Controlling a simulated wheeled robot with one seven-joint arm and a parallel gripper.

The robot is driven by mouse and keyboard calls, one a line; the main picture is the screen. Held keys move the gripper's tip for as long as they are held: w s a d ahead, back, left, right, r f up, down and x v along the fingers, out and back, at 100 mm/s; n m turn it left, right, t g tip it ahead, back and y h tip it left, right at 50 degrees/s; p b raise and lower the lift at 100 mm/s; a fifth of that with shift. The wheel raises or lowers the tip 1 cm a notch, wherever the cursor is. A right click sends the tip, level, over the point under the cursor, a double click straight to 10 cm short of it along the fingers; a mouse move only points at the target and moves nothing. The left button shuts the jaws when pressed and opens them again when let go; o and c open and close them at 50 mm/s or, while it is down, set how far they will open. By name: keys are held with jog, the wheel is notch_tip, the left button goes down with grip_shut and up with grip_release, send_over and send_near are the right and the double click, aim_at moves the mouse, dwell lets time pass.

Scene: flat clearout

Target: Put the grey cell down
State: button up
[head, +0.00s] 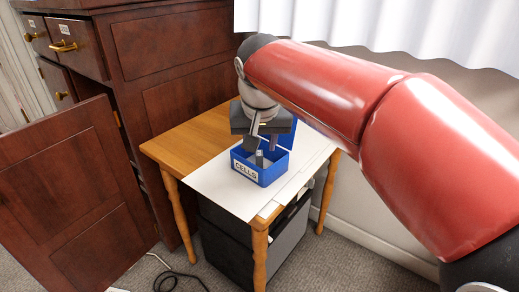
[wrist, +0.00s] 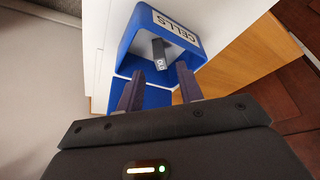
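The grey cell (wrist: 159,54) is a small dark grey block with a pale marked end. It is inside the blue box labelled CELLS (wrist: 127,42), and it also shows in the head view (head: 259,159). The blue box (head: 262,176) stands on the small wooden table. My gripper (head: 262,144) is over the box, pointing down into it. In the wrist view its two dark fingers (wrist: 160,76) are apart, with visible gaps between them and the cell. Whether the cell touches the box floor is hard to tell.
A white sheet (head: 222,190) covers much of the wooden table (head: 185,147). A dark wooden cabinet with an open door (head: 75,200) stands at left. A black and grey container (head: 285,238) is under the table. A cable (head: 165,277) lies on the carpet.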

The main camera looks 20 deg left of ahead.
jog(key=a+v, duration=0.1)
jog(key=v, duration=0.5)
jog(key=s+d+f+m, duration=0.1)
jog(key=s+d+f, duration=0.15)
jog(key=d, duration=0.65)
jog(key=s+d+f+m, duration=0.1)
jog(key=s+d+f, duration=0.15)
jog(key=d, duration=0.75)
jog(key=s+d+f+m+t+h, duration=0.1)
jog(key=s+d+f, duration=0.8)
jog(key=s+d, duration=0.1)
jog(key=shift+s+f+p, duration=0.3)
jog(key=shift+s+p, duration=0.15)
jog(key=shift+s, duration=0.1)
notch_tip(320, 180, up, 7)
jog(key=p, duration=0.6)
jog(key=shift+f+p, duration=0.15)
jog(key=shift+p, duration=0.15)
